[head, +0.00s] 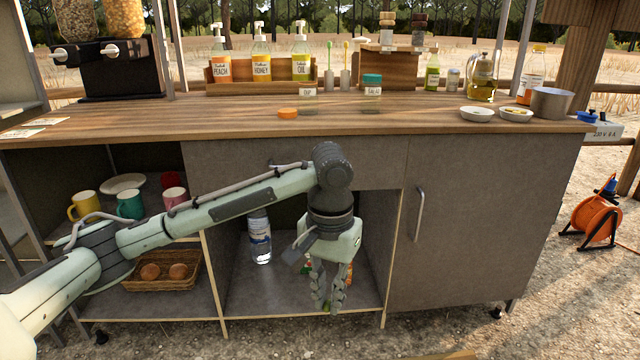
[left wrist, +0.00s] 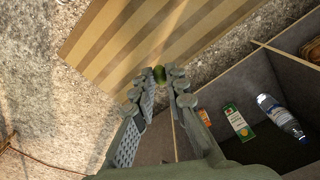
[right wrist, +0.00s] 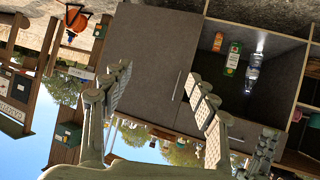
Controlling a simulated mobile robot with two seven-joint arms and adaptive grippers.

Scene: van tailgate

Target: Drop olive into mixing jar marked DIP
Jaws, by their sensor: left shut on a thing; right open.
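The mixing jar marked DIP (head: 308,101) stands on the counter, clear and with no lid on it. An orange lid (head: 288,113) lies beside it. My left gripper (head: 331,304) points down in front of the open cupboard, below the counter top. It is shut on a small green olive (left wrist: 159,73), which shows between its fingertips in the left wrist view. My right gripper (right wrist: 158,88) is open and empty in the right wrist view, facing the cupboard front. It does not show in the head view.
A SALAD jar (head: 372,92) with a teal lid stands right of the DIP jar. Pump bottles (head: 261,65) stand behind. White dishes (head: 477,114) and a metal pot (head: 551,103) are at the right. A water bottle (head: 260,237) stands in the cupboard. The counter's front middle is clear.

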